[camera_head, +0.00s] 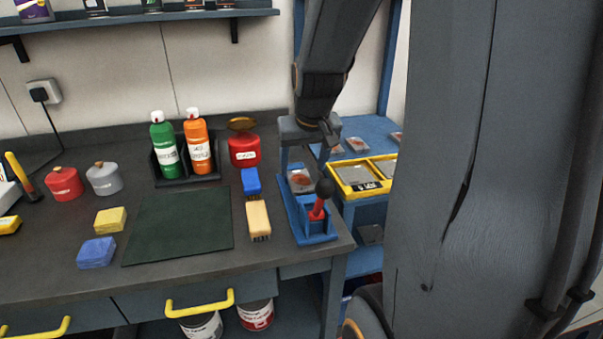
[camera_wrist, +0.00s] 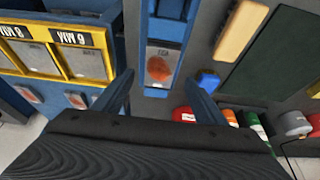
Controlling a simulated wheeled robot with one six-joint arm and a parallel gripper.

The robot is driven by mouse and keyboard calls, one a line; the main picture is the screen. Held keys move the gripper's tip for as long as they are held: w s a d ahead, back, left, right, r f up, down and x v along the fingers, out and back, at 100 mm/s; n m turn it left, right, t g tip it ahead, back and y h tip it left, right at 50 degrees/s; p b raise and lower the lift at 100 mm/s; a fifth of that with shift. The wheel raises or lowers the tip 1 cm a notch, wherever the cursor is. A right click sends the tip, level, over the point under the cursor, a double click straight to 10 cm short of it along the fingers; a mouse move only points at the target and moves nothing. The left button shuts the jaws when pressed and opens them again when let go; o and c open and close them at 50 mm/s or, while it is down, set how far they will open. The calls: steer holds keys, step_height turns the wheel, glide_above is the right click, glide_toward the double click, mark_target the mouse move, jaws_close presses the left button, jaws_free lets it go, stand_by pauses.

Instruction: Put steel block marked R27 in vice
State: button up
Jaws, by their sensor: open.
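The blue vice (camera_head: 316,226) stands at the right end of the bench, with a red lever and black knob. A steel block (camera_head: 300,181) with a rusty orange patch lies in the vice's channel; it also shows in the wrist view (camera_wrist: 159,68). No R27 marking is readable on it. My gripper (camera_head: 304,164) is open and points down above this block. In the wrist view its two fingers (camera_wrist: 166,92) stand apart at either side of the block, with nothing visibly gripped. Whether they touch it I cannot tell.
A yellow tray (camera_head: 347,188) with labelled compartments stands right of the bench, and several similar blocks (camera_head: 357,145) lie behind it. A brush (camera_head: 258,219), a blue item (camera_head: 251,181) and a red tin (camera_head: 243,151) stand left of the vice. The green mat (camera_head: 180,226) is bare.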

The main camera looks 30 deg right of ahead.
steer(key=v, duration=0.7)
